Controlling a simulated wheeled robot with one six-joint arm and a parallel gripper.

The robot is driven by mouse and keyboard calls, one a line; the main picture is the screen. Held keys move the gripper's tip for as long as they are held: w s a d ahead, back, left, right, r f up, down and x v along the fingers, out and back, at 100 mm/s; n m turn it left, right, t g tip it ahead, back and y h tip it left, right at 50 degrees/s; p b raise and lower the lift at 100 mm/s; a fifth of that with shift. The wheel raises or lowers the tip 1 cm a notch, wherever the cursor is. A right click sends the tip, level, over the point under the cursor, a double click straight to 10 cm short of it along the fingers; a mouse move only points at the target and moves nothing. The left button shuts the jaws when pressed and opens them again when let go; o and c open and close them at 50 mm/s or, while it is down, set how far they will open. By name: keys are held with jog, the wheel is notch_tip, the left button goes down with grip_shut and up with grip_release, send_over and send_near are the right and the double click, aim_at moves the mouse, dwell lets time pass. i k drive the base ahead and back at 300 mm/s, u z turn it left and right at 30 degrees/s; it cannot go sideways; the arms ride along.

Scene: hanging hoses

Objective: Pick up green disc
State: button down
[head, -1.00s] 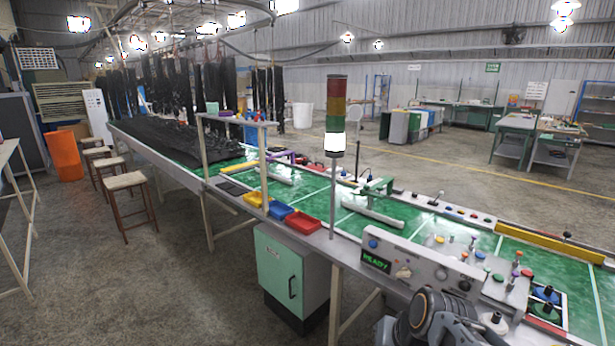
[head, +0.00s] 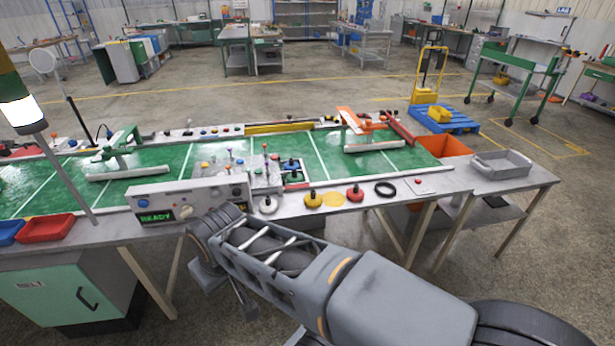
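A green disc with a dark knob (head: 294,177) lies in a dark-framed square on the green bench top, in the head view. It is just in front of a blue disc (head: 291,164) and to the right of a raised grey panel of small coloured knobs (head: 250,172). My arm reaches in from the lower right and bends in front of the bench. Its elbow is close to the bench's front edge, left of and nearer than the green disc. My gripper's fingers do not show; the arm's own links hide its far end.
White (head: 268,205), yellow (head: 313,200) and red (head: 355,194) knobbed discs and a black ring (head: 386,189) lie along the bench's front strip. A control box reading READY (head: 190,200) stands left. An orange bin (head: 445,150) and a grey side table (head: 500,185) are right.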

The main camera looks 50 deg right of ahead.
aim_at(294, 177)
jog(key=z, duration=1.55)
jog(key=k, duration=0.35)
jog(key=u, duration=0.7)
jog(key=i, duration=1.55)
jog(key=z, duration=0.6)
